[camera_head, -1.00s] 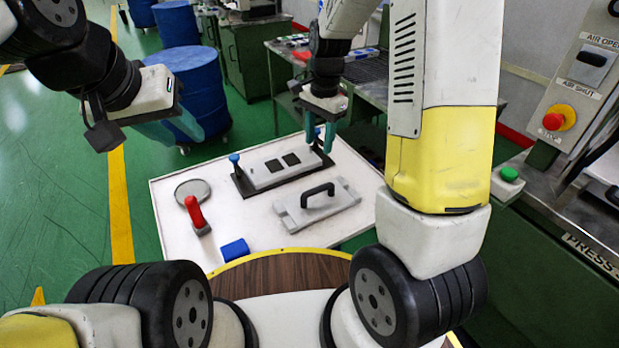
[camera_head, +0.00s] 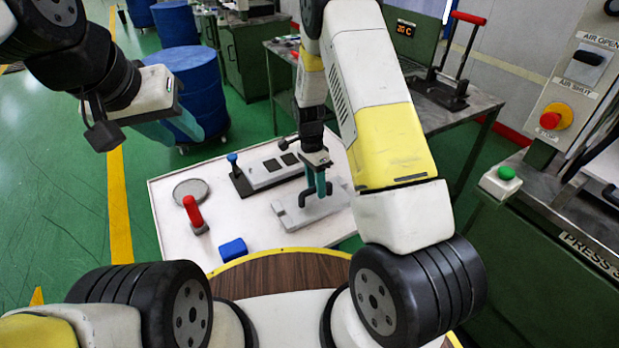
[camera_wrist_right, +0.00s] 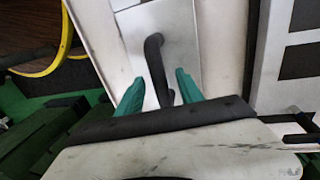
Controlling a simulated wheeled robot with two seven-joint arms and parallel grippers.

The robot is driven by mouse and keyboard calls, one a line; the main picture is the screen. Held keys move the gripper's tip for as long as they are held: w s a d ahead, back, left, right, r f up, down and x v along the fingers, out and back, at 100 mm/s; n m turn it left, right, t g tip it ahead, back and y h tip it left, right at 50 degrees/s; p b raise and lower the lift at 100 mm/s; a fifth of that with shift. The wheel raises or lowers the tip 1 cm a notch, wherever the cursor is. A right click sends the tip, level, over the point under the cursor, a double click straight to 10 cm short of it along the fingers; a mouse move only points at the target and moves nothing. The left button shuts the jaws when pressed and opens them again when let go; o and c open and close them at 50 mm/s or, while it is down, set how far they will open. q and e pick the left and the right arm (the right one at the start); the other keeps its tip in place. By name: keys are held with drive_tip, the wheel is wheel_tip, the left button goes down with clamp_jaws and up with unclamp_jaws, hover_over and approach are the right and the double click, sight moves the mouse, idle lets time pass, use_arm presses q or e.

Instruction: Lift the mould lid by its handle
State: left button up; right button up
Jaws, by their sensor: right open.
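The mould lid (camera_head: 290,215) is a flat grey plate with a black handle, lying on the white table. My right gripper (camera_head: 320,192) is above the lid at its handle, with teal fingers pointing down. In the right wrist view the black handle (camera_wrist_right: 156,62) runs between the two open fingers (camera_wrist_right: 160,85), with a gap visible on each side. The lid's plate (camera_wrist_right: 182,32) shows beyond them. The mould base (camera_head: 262,175), grey on a dark plate with dark cavities, lies behind the lid. My left gripper (camera_head: 165,130) is at the upper left, away from the table; its jaw opening is unclear.
On the white table (camera_head: 170,235) are a red-handled tool (camera_head: 193,212), a grey disc (camera_head: 190,190) and a blue block (camera_head: 233,249). Blue drums (camera_head: 195,90) stand behind. A press with buttons (camera_head: 507,173) stands at the right.

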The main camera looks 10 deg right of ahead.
drive_tip(key=shift+s+f, duration=0.15)
drive_tip(key=shift+f, duration=0.7)
clamp_jaws()
drive_tip(key=shift+r, duration=0.15)
idle(0.6)
